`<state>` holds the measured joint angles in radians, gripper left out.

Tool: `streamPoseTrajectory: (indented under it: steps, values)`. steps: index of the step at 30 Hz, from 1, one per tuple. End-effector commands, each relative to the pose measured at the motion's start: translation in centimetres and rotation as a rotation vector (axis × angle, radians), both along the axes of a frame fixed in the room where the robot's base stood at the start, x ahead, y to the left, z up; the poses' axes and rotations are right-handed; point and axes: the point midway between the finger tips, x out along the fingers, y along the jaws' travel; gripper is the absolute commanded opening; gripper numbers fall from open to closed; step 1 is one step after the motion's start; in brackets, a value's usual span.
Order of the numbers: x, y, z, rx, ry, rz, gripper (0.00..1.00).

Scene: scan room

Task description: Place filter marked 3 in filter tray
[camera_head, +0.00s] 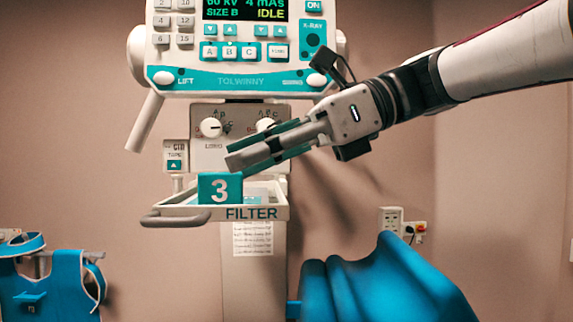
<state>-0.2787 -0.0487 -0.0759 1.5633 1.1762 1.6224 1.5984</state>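The filter marked 3 (219,188) is a teal block with a white 3 on its face. It appears upright at the left part of the filter tray, with its lower edge at the tray's front rim. The filter tray (252,213) is pale, is lettered FILTER and has a grey handle at its front left. My gripper (236,161) reaches in from the right, with its fingertips just above and right of the filter's top.
The control panel (236,80) with its buttons and a knob box (211,128) stand close behind and above my gripper. A blue draped form (385,285) is at the lower right. A blue apron (60,285) hangs at the lower left. A wall socket (391,220) is at the right.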

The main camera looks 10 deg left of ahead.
Motion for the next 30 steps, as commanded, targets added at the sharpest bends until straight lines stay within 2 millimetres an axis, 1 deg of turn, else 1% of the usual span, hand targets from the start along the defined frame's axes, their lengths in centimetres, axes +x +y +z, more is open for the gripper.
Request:
streamPoseTrajectory:
  steps: [1, 6, 12, 15, 18, 26, 28, 30]
  values:
    - [0.5, -1.0, 0.3, 0.0, -0.001, -0.006, 0.33]
    - [1.3, -4.2, 1.6, -0.001, -0.002, -0.006, 0.33]
    - [1.9, -7.1, 2.9, 0.0, 0.0, -0.003, 0.33]
    - [2.1, -8.0, 3.4, 0.0, 0.0, -0.003, 0.33]
    - [2.1, -8.5, 3.6, 0.0, 0.0, -0.002, 0.33]
    - [2.1, -8.6, 3.6, -0.001, -0.001, -0.002, 0.33]
    - [2.0, -8.7, 3.2, -0.008, -0.021, -0.009, 0.33]
    - [1.8, -9.0, 2.1, -0.031, -0.074, -0.026, 0.33]
